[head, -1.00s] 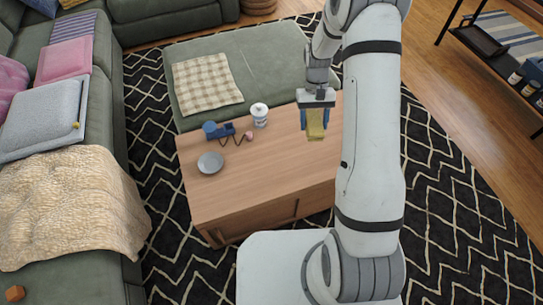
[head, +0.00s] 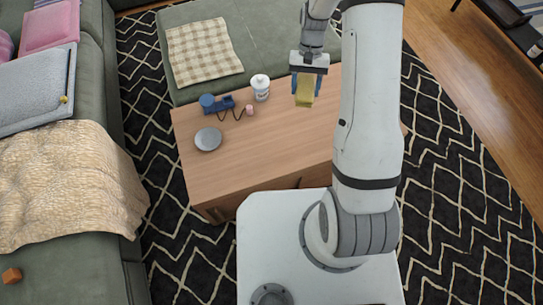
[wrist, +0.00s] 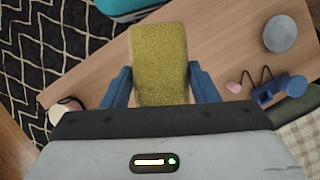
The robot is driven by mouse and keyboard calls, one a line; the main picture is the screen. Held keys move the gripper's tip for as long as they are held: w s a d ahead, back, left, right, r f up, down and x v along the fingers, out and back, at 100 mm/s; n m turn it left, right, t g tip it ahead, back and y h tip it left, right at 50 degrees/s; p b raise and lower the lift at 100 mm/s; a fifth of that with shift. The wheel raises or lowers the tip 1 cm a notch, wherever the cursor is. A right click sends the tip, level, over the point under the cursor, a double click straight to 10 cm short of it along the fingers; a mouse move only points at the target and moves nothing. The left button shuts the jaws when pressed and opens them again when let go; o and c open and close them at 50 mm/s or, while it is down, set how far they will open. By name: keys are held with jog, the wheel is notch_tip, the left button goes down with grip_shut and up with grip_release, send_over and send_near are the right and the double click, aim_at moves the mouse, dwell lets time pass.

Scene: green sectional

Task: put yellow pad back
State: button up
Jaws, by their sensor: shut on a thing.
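The yellow pad (head: 305,93) is a small block with a rough surface. My gripper (head: 306,88) is shut on it, a blue finger at each side, and holds it over the wooden table (head: 255,150). In the wrist view the pad (wrist: 159,65) stands out between the two fingers, clear of the tabletop. I cannot tell its exact height above the table from the head view.
On the table's left part are a grey plate (head: 208,139), a blue device (head: 217,104), a small pink thing (head: 249,110) and a white canister (head: 260,87). The table's middle is clear. A green sofa (head: 105,75) with a beige blanket (head: 70,185) stands at left.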

jog(key=s+a+f+m+t+y+b, duration=0.1)
jog(key=s+a+f+m+b, duration=0.15)
jog(key=f+b, duration=0.3)
jog(key=s+a+f+m+y+b, duration=0.1)
jog(key=s+a+f+m+b, duration=0.1)
jog(key=a+f+m+b, duration=0.3)
jog(key=m+t+y+b, duration=0.2)
jog(key=m+b, duration=0.3)
send_over(273, 155)
jog(key=d, duration=0.1)
notch_tip(273, 155, down, 7)
jog(key=shift+h, duration=0.3)
notch_tip(273, 155, down, 10)
jog(key=b, duration=0.5)
jog(key=shift+w+d, duration=0.15)
jog(key=shift+f, duration=0.15)
jog(key=shift+f, duration=0.15)
jog(key=o, duration=0.9)
